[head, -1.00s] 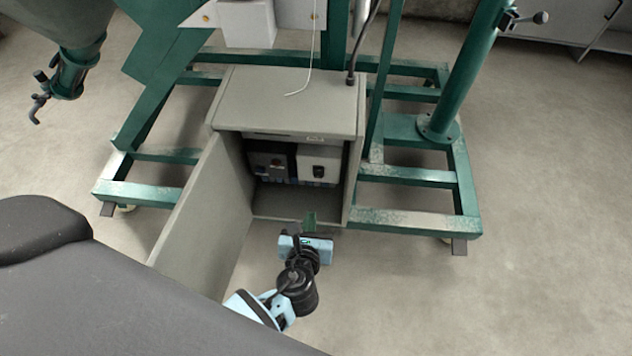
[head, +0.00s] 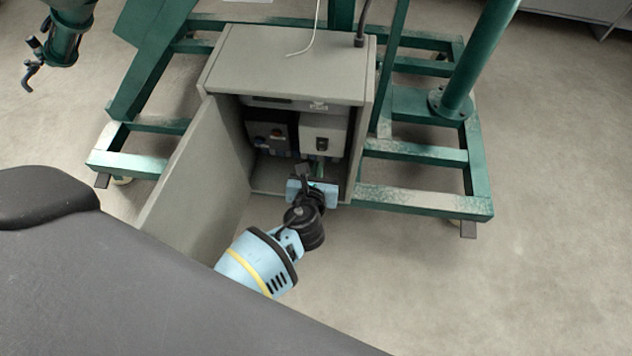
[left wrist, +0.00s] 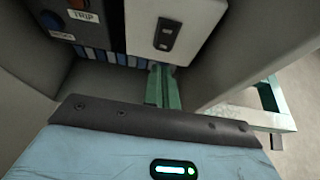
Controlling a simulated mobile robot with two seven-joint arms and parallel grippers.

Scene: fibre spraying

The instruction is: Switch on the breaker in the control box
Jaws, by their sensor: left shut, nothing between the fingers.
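The grey control box (head: 290,62) stands open, its door (head: 198,180) swung out to the left. Inside on the right is a white breaker unit (head: 324,130) with a small black switch (head: 322,144); the switch also shows in the left wrist view (left wrist: 167,33). I cannot tell the switch's position. My left gripper (head: 318,168) is at the box opening, just below the white unit. In the left wrist view its green fingers (left wrist: 163,85) are shut and empty, pointing at the unit's lower edge. I cannot tell whether they touch it. My right gripper is not in view.
A dark panel (head: 269,134) with a label reading TRIP (left wrist: 83,16) sits left of the white unit. The box walls stand close on both sides of the gripper. A green steel frame (head: 420,152) surrounds the box. The floor to the right is clear.

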